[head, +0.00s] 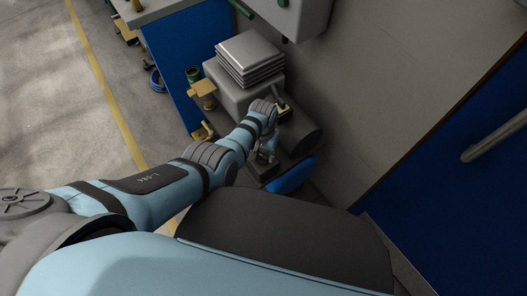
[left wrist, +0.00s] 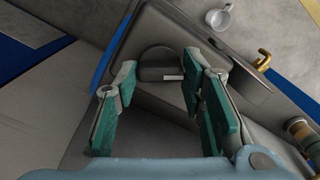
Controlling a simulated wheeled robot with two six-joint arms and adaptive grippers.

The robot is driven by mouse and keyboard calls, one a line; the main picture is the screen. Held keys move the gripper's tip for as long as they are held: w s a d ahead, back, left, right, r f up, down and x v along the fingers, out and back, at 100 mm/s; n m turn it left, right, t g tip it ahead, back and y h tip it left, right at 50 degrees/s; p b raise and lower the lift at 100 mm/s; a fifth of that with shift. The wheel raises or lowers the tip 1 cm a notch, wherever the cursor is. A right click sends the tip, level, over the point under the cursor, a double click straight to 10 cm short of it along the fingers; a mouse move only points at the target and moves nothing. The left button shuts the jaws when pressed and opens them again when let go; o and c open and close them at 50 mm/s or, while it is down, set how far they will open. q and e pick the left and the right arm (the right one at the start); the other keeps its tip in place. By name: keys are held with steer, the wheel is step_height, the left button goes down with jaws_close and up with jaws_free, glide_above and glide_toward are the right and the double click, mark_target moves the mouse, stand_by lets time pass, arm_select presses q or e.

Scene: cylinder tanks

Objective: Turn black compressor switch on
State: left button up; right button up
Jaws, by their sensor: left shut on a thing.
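In the head view, my left gripper (head: 267,152) is at the front end of the grey and dark machine, over a small dark block (head: 262,171). In the left wrist view, the two green fingers of my left gripper (left wrist: 158,72) stand on either side of a dark, rounded switch-like part (left wrist: 158,56) with a small white label. The fingers are shut on this part. Whether the switch is on or off cannot be told. My right gripper is not in view.
A stack of grey plates (head: 250,58) sits on the machine. A brass fitting (head: 203,92) is at its left. A blue cylinder (head: 291,176) lies near the gripper. A grey wall (head: 400,80) is close on the right. Open floor (head: 50,110) lies on the left.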

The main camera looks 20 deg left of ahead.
mark_target(263, 156)
arm_select(q)
steer(key=m, duration=0.6)
steer(key=shift+p, duration=0.35)
steer(key=shift+m, duration=0.4)
steer(key=o, duration=1.1)
steer(key=shift+o, duration=0.2)
step_height(263, 156, up, 12)
